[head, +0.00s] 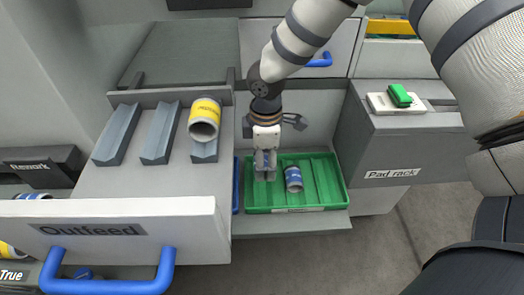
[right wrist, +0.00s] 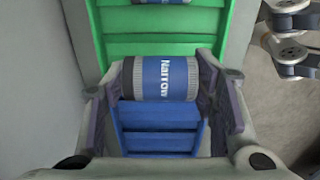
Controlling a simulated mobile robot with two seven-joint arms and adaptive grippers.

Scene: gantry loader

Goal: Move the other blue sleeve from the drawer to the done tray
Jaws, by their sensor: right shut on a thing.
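My right gripper (head: 265,170) points down at the left edge of the green tray (head: 335,207). It is shut on a blue sleeve (right wrist: 160,78) marked "Narrow", which lies crosswise between the fingers in the right wrist view. In the head view the fingers mostly hide this sleeve. Another blue sleeve (head: 293,179) lies in the green tray, right of the gripper. The drawer (head: 150,215) labelled "Outfeed" is pulled open, with several grey V-shaped rests; a yellow-banded sleeve (head: 205,113) sits on the right one.
A blue tray (right wrist: 160,140) lies beside the green one, below the held sleeve. The pad rack (head: 385,150) stands at right, with a green pad (head: 400,95) on top. A "Rework" bin (head: 40,168) is at far left. The drawer wall stands close left of the gripper.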

